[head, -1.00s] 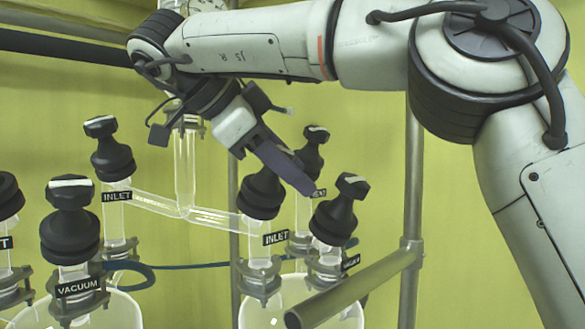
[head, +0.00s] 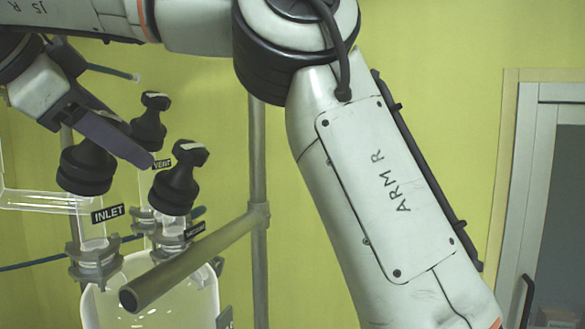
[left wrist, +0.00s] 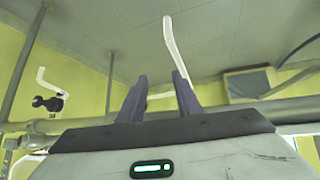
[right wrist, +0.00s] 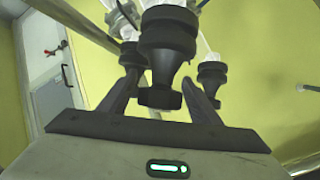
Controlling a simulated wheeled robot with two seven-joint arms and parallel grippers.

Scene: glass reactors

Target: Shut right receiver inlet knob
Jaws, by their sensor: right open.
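The right receiver's inlet knob (head: 86,168) is black and stands above a tag reading INLET (head: 107,213). Its top is hidden behind my right gripper (head: 118,140). One dark finger of that gripper slants down across the knob, and the other finger is hidden. In the right wrist view, the black knob (right wrist: 166,45) has its handle end between the spread fingers of my right gripper (right wrist: 159,82). The jaws are open, and contact cannot be told. My left gripper (left wrist: 157,85) shows only in the left wrist view, open and empty, pointing up toward the ceiling.
The vent knob (head: 149,122) and another black knob (head: 176,178) stand close right of the inlet knob, above the glass receiver (head: 180,300). A metal rail (head: 195,258) crosses in front. A pole (head: 258,170) rises behind. Glass tubing (head: 35,200) runs left.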

